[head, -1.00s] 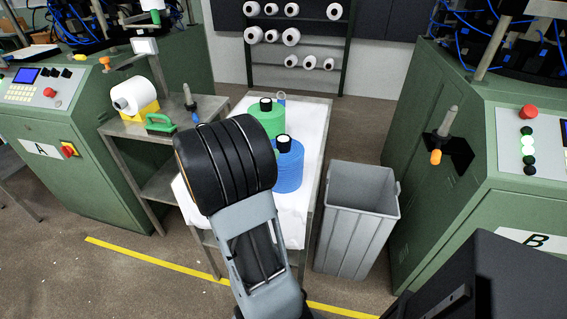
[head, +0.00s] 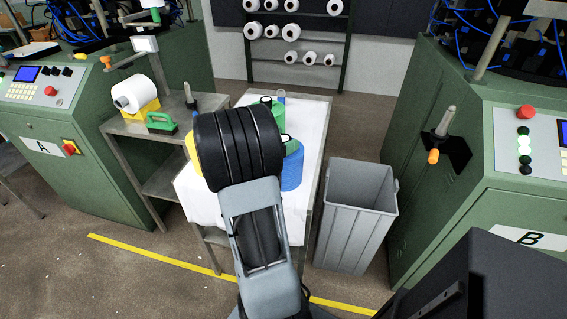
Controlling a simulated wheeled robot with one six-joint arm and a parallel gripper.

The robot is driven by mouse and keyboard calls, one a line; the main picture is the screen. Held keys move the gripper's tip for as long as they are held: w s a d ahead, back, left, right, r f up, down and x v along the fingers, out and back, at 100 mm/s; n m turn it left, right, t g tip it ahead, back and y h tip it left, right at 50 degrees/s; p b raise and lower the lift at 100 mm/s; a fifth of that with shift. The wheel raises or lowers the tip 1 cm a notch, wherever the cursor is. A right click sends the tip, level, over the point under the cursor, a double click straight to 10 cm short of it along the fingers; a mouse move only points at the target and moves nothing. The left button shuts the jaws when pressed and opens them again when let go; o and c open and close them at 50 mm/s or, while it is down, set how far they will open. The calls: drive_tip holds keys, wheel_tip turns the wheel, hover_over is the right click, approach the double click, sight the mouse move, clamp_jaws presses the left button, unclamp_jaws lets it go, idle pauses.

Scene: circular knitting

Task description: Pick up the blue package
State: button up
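My arm's dark, ribbed section reaches over the table in front of the cones. My gripper is hidden behind it, so its fingers and its distance from the blue cone do not show.
A green cone (head: 276,108) stands behind the blue one, partly hidden. A yellow object (head: 191,152) shows left of my arm. A grey bin (head: 355,215) stands right of the table. Green machines A (head: 60,185) and B (head: 440,205) flank the space.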

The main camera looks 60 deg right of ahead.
drive_tip(key=c, duration=1.3)
drive_tip(key=shift+c, duration=0.3)
drive_tip(key=shift+r, duration=0.15)
